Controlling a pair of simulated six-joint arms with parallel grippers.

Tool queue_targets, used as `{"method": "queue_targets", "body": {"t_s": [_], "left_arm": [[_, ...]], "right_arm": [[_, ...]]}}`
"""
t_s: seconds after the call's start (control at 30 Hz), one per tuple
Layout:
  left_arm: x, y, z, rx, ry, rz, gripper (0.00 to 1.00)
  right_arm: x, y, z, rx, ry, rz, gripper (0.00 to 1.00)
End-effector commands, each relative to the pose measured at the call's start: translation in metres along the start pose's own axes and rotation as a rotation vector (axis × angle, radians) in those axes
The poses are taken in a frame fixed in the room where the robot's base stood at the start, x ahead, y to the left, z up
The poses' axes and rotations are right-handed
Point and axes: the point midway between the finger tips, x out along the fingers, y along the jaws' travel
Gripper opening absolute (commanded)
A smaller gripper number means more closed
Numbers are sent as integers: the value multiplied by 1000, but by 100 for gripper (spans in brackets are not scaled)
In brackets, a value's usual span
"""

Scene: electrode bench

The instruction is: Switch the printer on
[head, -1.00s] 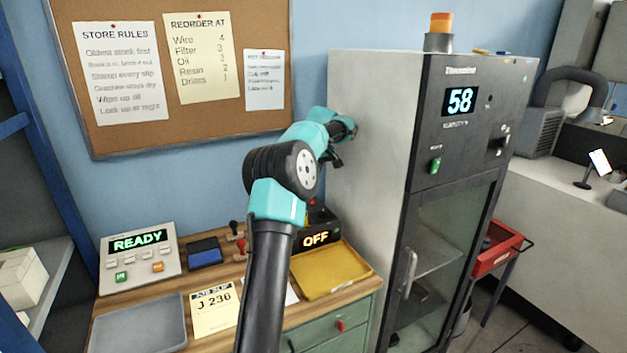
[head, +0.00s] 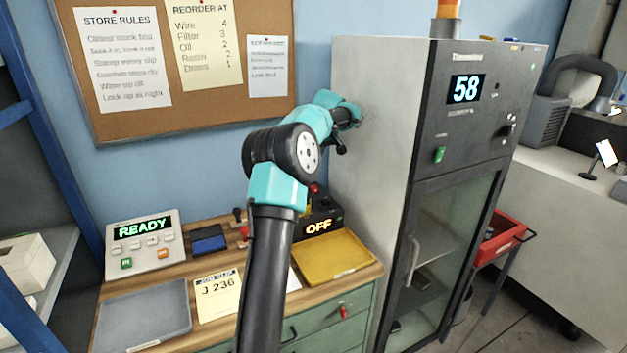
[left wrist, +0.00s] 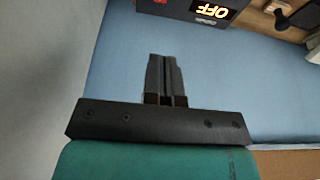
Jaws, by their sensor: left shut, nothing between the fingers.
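A black unit with a lit OFF display (head: 318,227) stands at the back of the bench, partly hidden by my left arm. It has a red part on top; I cannot tell for sure whether it is the printer. A grey console reading READY (head: 143,243), with green and orange buttons, stands at the left. My left gripper (head: 341,148) is up beside the tall cabinet's side, above and behind the OFF unit, touching nothing that I can make out. In the left wrist view its fingers (left wrist: 163,78) are together and empty, and the OFF display (left wrist: 208,11) shows at the top. My right gripper is not in view.
A tall grey cabinet (head: 375,150) reading 58, with a green switch, stands to the right. A yellow tray (head: 335,271), a grey tray (head: 140,321), a job slip (head: 217,305) and a blue pad (head: 208,245) lie on the bench. A corkboard (head: 190,110) hangs behind.

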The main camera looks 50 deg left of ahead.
Motion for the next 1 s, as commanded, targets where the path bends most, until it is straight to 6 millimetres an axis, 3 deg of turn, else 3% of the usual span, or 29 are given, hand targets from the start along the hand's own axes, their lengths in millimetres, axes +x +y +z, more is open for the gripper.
{"method": "queue_targets", "body": {"t_s": [0.17,0.37,1.0], "left_arm": [[4,0,0,0,-1,0,0],[22,0,0,1,-2,-2,0],[124,-1,5,0,-1,-1,0]], "right_arm": [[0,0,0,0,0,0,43],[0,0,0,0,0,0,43],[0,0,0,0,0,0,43]]}}
